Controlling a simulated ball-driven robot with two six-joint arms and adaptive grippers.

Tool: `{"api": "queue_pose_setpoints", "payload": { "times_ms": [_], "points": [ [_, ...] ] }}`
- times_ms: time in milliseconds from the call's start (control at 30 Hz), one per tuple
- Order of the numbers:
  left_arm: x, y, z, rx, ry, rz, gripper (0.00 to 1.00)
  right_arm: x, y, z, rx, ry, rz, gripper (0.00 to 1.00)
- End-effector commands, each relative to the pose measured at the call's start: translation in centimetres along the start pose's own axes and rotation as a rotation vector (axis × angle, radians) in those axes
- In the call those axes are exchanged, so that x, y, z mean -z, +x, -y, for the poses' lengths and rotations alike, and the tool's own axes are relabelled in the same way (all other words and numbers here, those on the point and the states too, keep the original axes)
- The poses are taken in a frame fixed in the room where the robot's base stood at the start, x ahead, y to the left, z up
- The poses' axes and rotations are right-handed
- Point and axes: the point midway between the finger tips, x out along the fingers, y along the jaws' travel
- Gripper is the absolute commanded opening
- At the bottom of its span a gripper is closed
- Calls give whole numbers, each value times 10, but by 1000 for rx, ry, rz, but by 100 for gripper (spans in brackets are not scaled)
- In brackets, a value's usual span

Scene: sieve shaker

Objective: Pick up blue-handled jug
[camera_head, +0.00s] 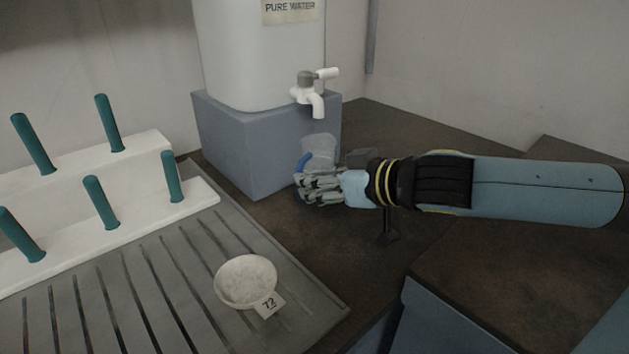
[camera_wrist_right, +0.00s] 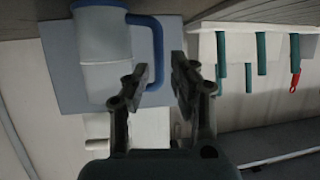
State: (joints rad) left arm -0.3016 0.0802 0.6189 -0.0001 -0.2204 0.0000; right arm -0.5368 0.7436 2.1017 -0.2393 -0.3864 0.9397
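The translucent jug (camera_head: 321,147) stands below the white tap in the head view, close to the blue-grey block. Its blue handle (camera_head: 304,161) shows at its left side, and its lower part is hidden behind my right gripper (camera_head: 312,187). In the right wrist view, the jug (camera_wrist_right: 103,50) is at upper left with its blue handle (camera_wrist_right: 158,45) on the right. My right gripper (camera_wrist_right: 161,72) is open there, its fingers apart, with the lower part of the handle seen between them. I cannot tell whether they touch it. My left gripper is not in view.
A white tank (camera_head: 260,55) marked PURE WATER with a tap (camera_head: 316,98) sits on the blue-grey block (camera_head: 235,150). A white rack (camera_head: 135,210) with several green pegs stands left. A white dish (camera_head: 246,281) tagged 72 rests on the slatted grey board (camera_head: 190,300).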

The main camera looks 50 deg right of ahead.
Motion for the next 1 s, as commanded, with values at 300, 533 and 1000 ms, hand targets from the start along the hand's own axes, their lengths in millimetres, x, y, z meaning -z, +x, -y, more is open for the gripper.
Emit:
{"api": "queue_pose_setpoints", "payload": {
  "times_ms": [300, 533, 1000],
  "points": [
    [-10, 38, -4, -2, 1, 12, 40, -3, 42, -1, 0, 1, -2, 24],
    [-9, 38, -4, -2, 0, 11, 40, 0, 44, -1, 1, 0, -1, 24],
    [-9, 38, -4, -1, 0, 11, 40, 0, 44, -1, 1, -1, -1, 0]
  ]
}}
